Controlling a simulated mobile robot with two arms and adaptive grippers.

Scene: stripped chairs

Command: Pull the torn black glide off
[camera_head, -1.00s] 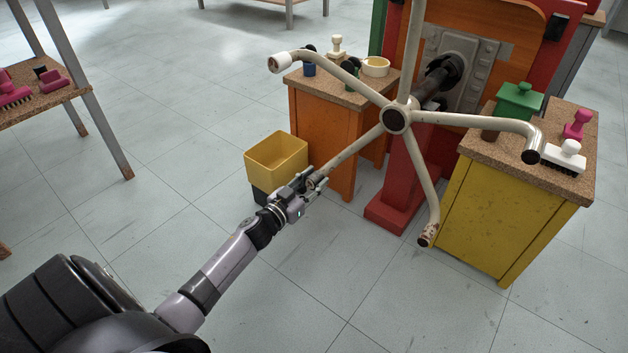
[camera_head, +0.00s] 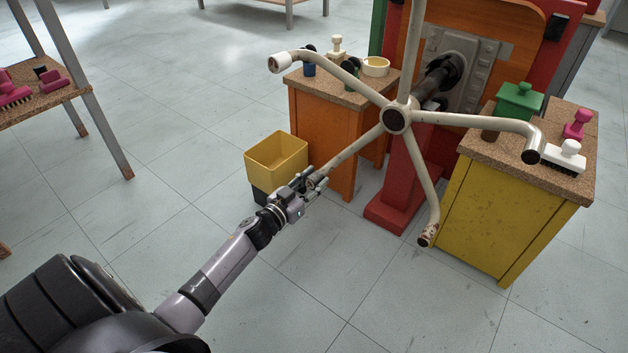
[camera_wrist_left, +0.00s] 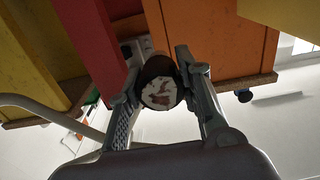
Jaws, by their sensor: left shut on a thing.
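A chair base of bent cream tube legs (camera_head: 396,119) is held up by its hub on a dark spindle. My left gripper (camera_head: 314,184) is at the end of the lower-left leg. In the left wrist view my left gripper (camera_wrist_left: 160,88) has one finger on each side of a round dark glide (camera_wrist_left: 159,84), shut on it. The glide's end face is pale, ragged and stained reddish brown. Another leg end, low in the middle, has a worn brown tip (camera_head: 428,236). The right-hand leg ends in a dark tip (camera_head: 531,156), the upper-left one in a white tip (camera_head: 279,62). My right gripper is not in view.
A yellow bin (camera_head: 277,160) stands just behind my left gripper. An orange cabinet (camera_head: 325,135) and a yellow cabinet (camera_head: 500,225) flank the red stand (camera_head: 392,200). A shelf with brushes is at left. The floor in front is clear.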

